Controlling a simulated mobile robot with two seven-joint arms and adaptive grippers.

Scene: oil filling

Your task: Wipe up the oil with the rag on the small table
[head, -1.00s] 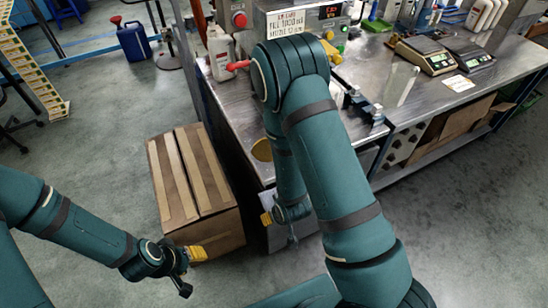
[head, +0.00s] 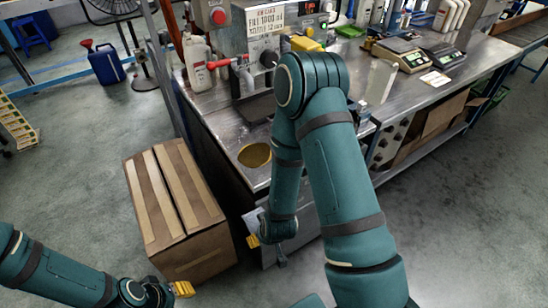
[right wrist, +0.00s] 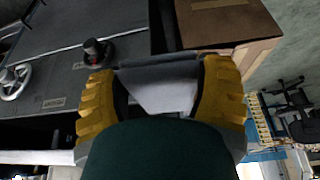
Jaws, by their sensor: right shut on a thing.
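A round amber oil patch (head: 254,155) lies on the front left corner of the metal bench top, just left of my right forearm. My right gripper (head: 254,238) hangs low beside the bench's front corner, below the oil and apart from it. In the right wrist view its yellow fingers (right wrist: 160,84) are shut on a pale grey, cloth-like rag (right wrist: 163,97). A bit of the rag also shows in the head view (head: 252,219). My left gripper (head: 183,289) is low at the bottom left, over the floor; I cannot tell how far its fingers are apart.
A large cardboard box (head: 202,240) stands on the floor left of the bench. A filling machine with a red-handled tap (head: 222,63) and a white jug (head: 197,62) are behind the oil. Scales (head: 402,55) stand farther right. Open floor (head: 450,220) lies to the right.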

